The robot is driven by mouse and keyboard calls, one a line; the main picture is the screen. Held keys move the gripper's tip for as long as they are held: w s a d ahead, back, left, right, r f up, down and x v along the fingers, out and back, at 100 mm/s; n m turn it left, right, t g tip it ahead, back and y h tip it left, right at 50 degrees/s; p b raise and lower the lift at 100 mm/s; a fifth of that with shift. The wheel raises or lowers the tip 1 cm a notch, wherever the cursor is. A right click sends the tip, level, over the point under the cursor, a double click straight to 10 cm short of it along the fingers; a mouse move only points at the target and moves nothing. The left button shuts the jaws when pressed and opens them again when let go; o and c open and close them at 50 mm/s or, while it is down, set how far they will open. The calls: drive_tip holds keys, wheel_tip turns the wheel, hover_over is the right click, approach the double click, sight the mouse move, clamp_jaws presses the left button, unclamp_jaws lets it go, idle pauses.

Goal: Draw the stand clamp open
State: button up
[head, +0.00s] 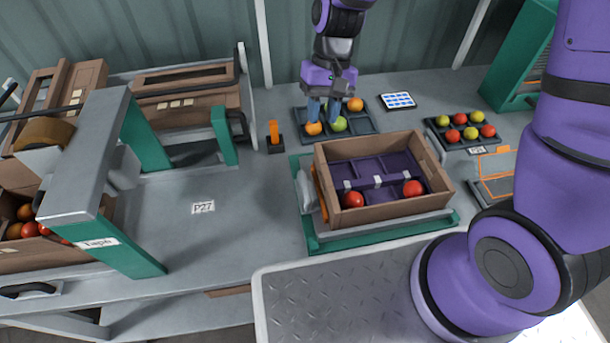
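A brown crate (384,215) with purple dividers sits on a green-edged stand (330,243). Two red tomatoes (413,188) are in it. At the crate's left side are an orange strip (319,192) and a pale grey piece (305,190), which look like the stand clamp. They lie close against the crate wall, and I cannot tell how far the clamp is drawn.
A small orange-handled item in a black base (275,136) stands left of the tray. A tape frame (90,160) and brown crates fill the left. The bench around the P27 label (203,207) is clear.

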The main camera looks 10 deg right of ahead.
drive_tip(key=g, duration=0.1)
approach(305, 181)
drive_tip(key=x, duration=0.9)
drive_tip(key=shift+c, duration=0.3)
